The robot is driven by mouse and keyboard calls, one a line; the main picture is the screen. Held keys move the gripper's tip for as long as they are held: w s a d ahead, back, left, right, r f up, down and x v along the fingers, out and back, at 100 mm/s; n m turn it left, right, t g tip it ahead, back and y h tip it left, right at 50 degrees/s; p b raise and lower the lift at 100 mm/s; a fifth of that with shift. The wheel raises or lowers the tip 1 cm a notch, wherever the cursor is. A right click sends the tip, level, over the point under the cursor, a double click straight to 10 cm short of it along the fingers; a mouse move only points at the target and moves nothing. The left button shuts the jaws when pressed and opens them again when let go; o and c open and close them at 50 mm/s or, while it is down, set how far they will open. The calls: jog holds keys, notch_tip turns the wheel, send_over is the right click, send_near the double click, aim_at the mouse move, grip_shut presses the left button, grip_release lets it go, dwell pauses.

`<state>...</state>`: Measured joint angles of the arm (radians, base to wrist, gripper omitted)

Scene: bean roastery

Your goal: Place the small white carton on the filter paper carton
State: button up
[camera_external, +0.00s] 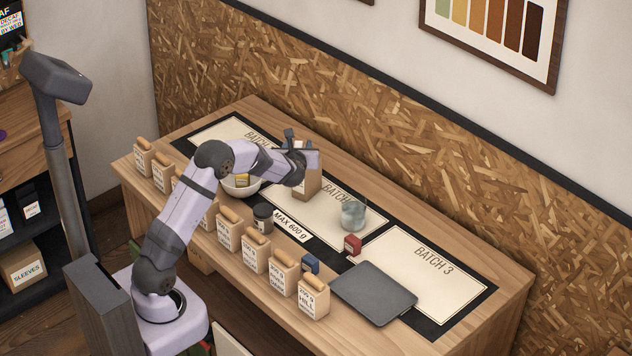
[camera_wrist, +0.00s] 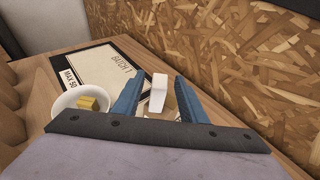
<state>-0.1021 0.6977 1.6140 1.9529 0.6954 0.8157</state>
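The small white carton (camera_wrist: 157,92) stands between my fingers in the wrist view. In the external view a pale block (camera_external: 313,158), which looks like this carton, shows at my gripper (camera_external: 304,154). A brown kraft carton (camera_external: 308,185), apparently the filter paper carton, stands directly below it on the bench. In the wrist view a brown surface (camera_wrist: 170,106) shows under the white carton. My gripper (camera_wrist: 159,80) is open, with a gap on either side of the white carton. Whether the white carton rests fully on the brown one is partly hidden.
A white bowl (camera_wrist: 79,104) with a yellow block (camera_wrist: 88,104) is beside my gripper. A glass (camera_external: 353,214), a red box (camera_external: 352,245), a blue box (camera_external: 311,263), a dark jar (camera_external: 263,216) and a grey tray (camera_external: 373,292) stand nearby. Several kraft bags (camera_external: 256,252) line the front edge.

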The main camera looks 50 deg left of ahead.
jog(key=shift+b+v, duration=0.6)
jog(key=shift+v, duration=2.2)
jog(key=shift+s, duration=0.1)
jog(key=s+d+f+n+g+h+p, duration=0.15)
jog(key=s+n+g, duration=0.25)
jog(key=s+n, duration=0.45)
jog(key=s+d+f+n+g+h+p, duration=0.1)
jog(key=s+d+f+n+g+p, duration=0.25)
jog(key=s, duration=0.75)
jog(key=s+d+f+n+g+h+b, duration=0.1)
jog(key=s+d+f+n+h+b, duration=0.1)
jog(key=s+d+n, duration=0.4)
jog(key=s+d+f+n+g+h+b, duration=0.1)
jog(key=s+d+f+n+h+b, duration=0.2)
jog(key=s+n, duration=0.6)
jog(key=s+d+f+h, duration=0.2)
jog(key=d+f, duration=0.1)
jog(key=shift+s+d+f, duration=0.2)
jog(key=shift+s+d, duration=0.1)
jog(key=shift+d, duration=0.1)
